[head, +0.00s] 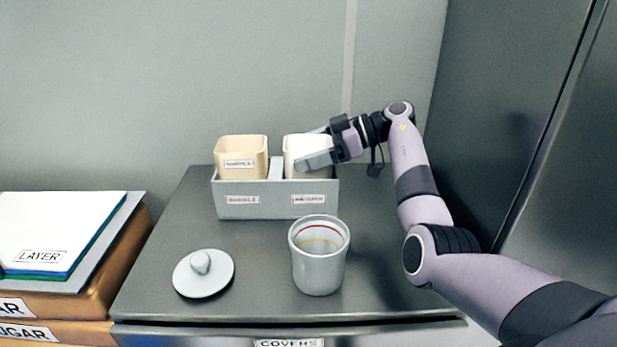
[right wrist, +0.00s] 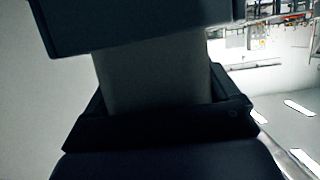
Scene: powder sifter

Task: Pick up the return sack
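I see no thing labelled as a return sack. A grey two-bay caddy (head: 272,210) at the back of the counter holds a tan open-topped container (head: 240,172) on the left and a white one (head: 296,145) on the right. My right gripper (head: 318,148) is at the white container, with one finger across its front and the other near its back rim. In the right wrist view a dim grey surface (right wrist: 155,75) lies between dark parts; whether the fingers press on it is unclear. The white container still sits in its bay. My left gripper is out of view.
A grey cup (head: 319,270) with coloured lines inside stands front centre. A round knobbed lid (head: 204,275) lies left of it. Brown packages (head: 85,300), one label ending "UGAR", are stacked at left under sheets labelled "LAYER" (head: 65,230). A dark cabinet (head: 510,110) stands right.

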